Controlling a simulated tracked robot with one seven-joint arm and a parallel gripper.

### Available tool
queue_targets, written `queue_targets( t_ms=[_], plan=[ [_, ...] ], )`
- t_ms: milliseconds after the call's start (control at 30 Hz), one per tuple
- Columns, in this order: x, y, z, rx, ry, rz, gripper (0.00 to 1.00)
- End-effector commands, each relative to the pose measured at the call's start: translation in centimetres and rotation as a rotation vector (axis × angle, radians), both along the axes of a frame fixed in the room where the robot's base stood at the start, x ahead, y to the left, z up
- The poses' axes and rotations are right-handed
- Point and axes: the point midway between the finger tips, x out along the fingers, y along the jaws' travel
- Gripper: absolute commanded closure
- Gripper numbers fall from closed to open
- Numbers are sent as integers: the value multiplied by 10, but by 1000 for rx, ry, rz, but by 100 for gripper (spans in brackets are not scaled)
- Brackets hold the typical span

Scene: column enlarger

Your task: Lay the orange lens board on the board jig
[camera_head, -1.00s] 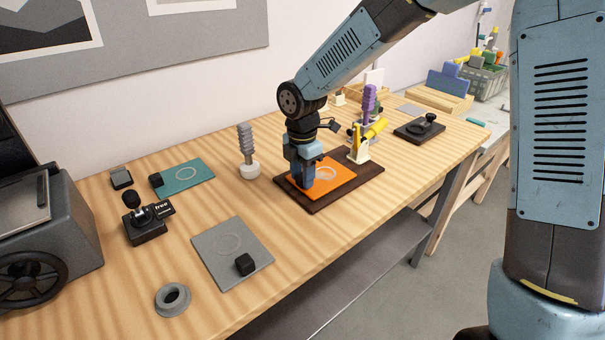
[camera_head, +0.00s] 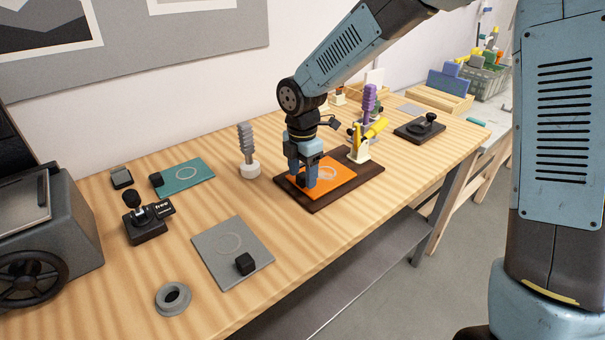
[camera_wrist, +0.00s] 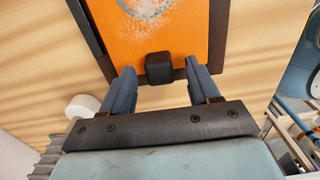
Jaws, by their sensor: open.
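The orange lens board (camera_head: 338,173) lies on the dark brown board jig (camera_head: 358,184), with a rim of the jig showing around it. The board carries a pale ring and a black block-shaped grip (camera_wrist: 158,67). It also shows in the wrist view (camera_wrist: 180,30). My gripper (camera_head: 305,183) is low over the board's left end. In the wrist view my gripper (camera_wrist: 158,88) is open, its two blue fingers on either side of the black grip with a gap on each side. The gripper hides part of the board in the head view.
A grey ribbed post on a white base (camera_head: 249,168) stands left of the jig. A stand with yellow and purple parts (camera_head: 361,148) is close behind it. Teal (camera_head: 187,175) and grey (camera_head: 222,265) boards lie to the left. The table front is mostly clear.

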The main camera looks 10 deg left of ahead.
Motion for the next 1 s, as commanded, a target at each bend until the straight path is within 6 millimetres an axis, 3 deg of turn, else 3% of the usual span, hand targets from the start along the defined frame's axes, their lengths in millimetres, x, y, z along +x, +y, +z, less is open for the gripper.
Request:
queue_targets(
  t_ms=[1000],
  plan=[
    [0, 0, 33, 1, -1, 0, 39]
  ],
)
